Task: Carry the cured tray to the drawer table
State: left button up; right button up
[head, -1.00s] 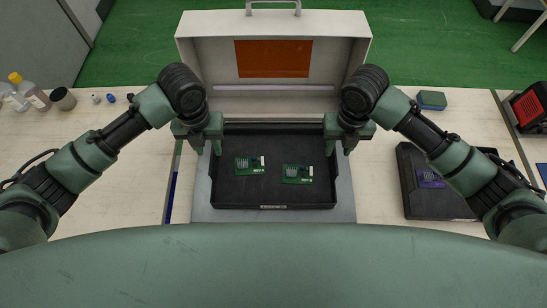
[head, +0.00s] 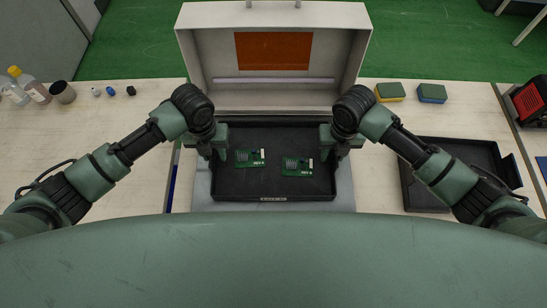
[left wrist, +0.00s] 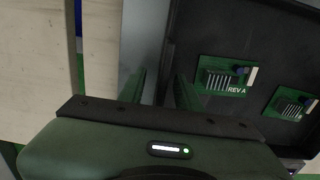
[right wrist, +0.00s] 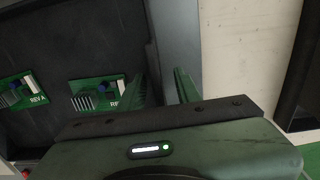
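The black tray (head: 275,191) lies flat on a grey plate in front of the open white box, with two green circuit boards (head: 250,158) (head: 297,166) in it. My left gripper (head: 213,156) is at the tray's left wall. In the left wrist view its fingers (left wrist: 160,92) stand apart, one outside and one inside that wall (left wrist: 169,60). My right gripper (head: 336,156) is at the right wall. In the right wrist view its fingers (right wrist: 157,90) also stand apart on either side of the wall (right wrist: 151,50). Contact with the walls cannot be told. The drawer table is not identifiable.
The white box (head: 354,50) stands behind the tray. Another black tray (head: 420,206) lies at right, partly under my right arm.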

pick_arm(q)
grip_shut()
pick_arm(e)
grip_shut()
dwell(1.2)
